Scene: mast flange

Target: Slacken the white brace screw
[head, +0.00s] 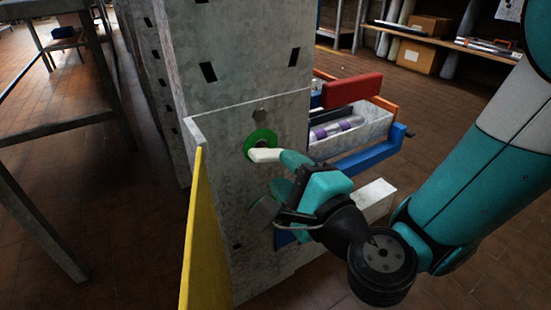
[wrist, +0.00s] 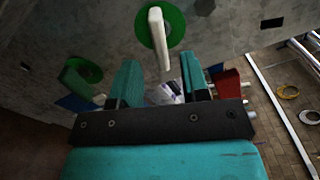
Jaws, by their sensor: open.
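The white brace screw (head: 265,155) is a white lever-like handle on a round green disc (head: 260,137), on the face of a grey mast. In the head view the handle points right, towards my gripper. In the wrist view the white handle (wrist: 157,38) hangs down from the green disc (wrist: 174,20), its free end near the gap between my fingertips. My gripper (head: 284,172) is open, and its teal fingers (wrist: 161,70) stand apart with nothing gripped. In the head view the upper finger overlaps the handle's end; I cannot tell whether they touch.
A hex bolt head (head: 259,116) sits above the disc. A yellow panel (head: 192,235) stands at the mast's left. To the right are a grey tray (head: 375,129), a red block (head: 352,89) and a blue bar (head: 365,160). Another green disc (wrist: 88,70) shows left in the wrist view.

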